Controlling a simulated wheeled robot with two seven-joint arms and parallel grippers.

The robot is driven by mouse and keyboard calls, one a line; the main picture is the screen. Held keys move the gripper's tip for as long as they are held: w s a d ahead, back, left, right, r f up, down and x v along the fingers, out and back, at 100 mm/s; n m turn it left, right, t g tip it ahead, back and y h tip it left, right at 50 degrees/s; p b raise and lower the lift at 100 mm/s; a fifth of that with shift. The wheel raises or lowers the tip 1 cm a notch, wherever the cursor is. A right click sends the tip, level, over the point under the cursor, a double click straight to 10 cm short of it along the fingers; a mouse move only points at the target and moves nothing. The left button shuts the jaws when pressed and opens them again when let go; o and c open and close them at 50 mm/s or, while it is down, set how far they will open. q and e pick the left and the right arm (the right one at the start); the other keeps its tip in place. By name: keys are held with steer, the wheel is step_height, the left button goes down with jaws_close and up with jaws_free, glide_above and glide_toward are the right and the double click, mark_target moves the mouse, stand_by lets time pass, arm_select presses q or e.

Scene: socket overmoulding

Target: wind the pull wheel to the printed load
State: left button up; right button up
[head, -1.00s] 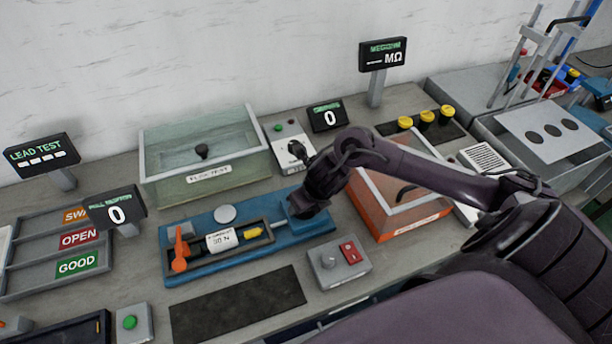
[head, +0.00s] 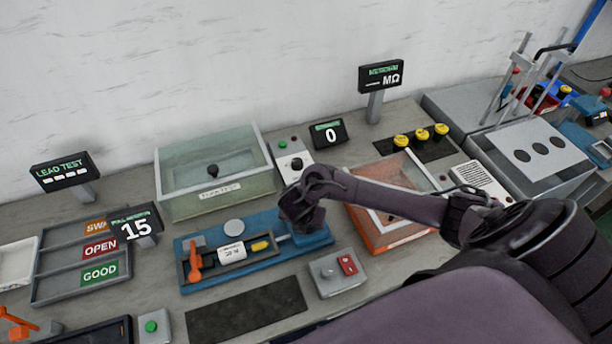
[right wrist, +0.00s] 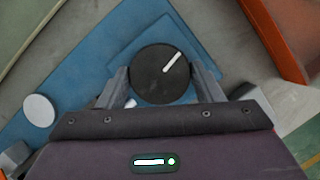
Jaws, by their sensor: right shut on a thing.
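The pull wheel (right wrist: 160,80), a black disc with a white mark pointing to the upper right, shows between the fingers of my right gripper (right wrist: 163,88), which is shut on it. In the head view my right gripper (head: 302,218) hides the wheel at the right end of the blue pull fixture (head: 215,282). A white label (head: 231,253) on the fixture carries the printed load, too small to read for sure now. An orange lever (head: 195,262) and a yellow piece (head: 259,246) sit in the fixture. The pull display (head: 136,228) reads 15. My left gripper is not in view.
A clear-lidded box (head: 215,185) stands behind the fixture. An orange-framed box (head: 385,240) is to its right. A grey box with a red switch (head: 338,272) and a dark mat (head: 246,312) lie in front. Sorting trays (head: 82,262) are at the left.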

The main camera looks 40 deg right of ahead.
steer(key=shift+w+r+m+p, duration=0.1)
steer(key=shift+m+p, duration=0.45)
steer(key=shift+m, duration=0.05)
steer(key=o, duration=1)
steer(key=shift+c, duration=0.2)
steer(key=p+v, duration=0.3)
steer(key=v, duration=0.4)
steer(key=shift+a+r, duration=0.2)
steer(key=shift+r, duration=0.1)
